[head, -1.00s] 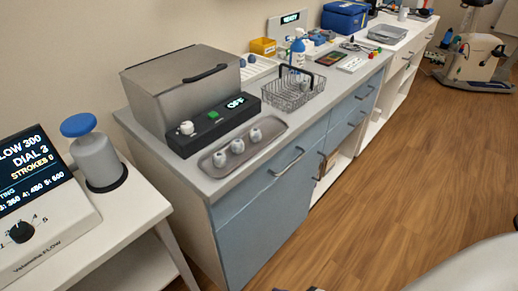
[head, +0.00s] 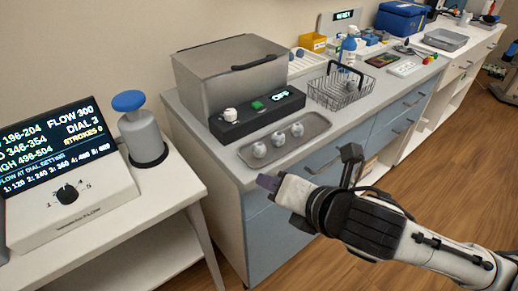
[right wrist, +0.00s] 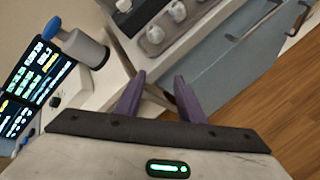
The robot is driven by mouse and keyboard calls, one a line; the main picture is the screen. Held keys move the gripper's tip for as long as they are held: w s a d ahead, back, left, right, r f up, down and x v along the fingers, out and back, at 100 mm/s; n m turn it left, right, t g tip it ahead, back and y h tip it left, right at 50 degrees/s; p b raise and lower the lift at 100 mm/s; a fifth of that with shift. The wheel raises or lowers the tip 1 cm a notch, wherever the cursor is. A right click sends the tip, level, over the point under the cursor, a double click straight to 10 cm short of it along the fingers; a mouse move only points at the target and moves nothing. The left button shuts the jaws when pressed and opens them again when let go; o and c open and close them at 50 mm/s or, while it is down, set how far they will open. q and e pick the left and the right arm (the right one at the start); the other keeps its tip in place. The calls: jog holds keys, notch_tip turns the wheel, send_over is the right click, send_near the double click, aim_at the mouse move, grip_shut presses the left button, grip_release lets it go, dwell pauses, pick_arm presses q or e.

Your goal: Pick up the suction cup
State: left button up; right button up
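Three small rounded white-grey pieces, which may be suction cups, sit in a row on a grey metal tray (head: 305,145) at the counter's front: a left piece (head: 259,150), a middle piece (head: 278,139) and a right piece (head: 297,130). Two of them show at the top of the right wrist view, a nearer one (right wrist: 155,34) and a farther one (right wrist: 178,11). My right gripper (head: 268,183) is in front of the counter edge, apart from the tray. In the right wrist view its purple fingers (right wrist: 160,78) are spread and empty. My left gripper is out of view.
A black control box (head: 258,116) reading OFF and a steel lidded bath (head: 230,72) stand behind the tray. A wire basket (head: 340,90) is to the right. A blue-topped pump bottle (head: 142,130) and a display unit (head: 65,170) stand on the left table.

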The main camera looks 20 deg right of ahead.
aim_at(262, 150)
notch_tip(262, 150, up, 4)
jog(key=w+d+n+t, duration=0.1)
jog(key=w+d+n, duration=0.15)
jog(key=n, duration=0.55)
jog(key=shift+n, duration=0.3)
jog(key=x, duration=0.3)
jog(key=b+x, duration=0.1)
jog(key=x, duration=0.6)
jog(key=shift+w+a+r+b, duration=0.2)
jog(key=shift+w+b, duration=0.1)
jog(key=c, duration=0.8)
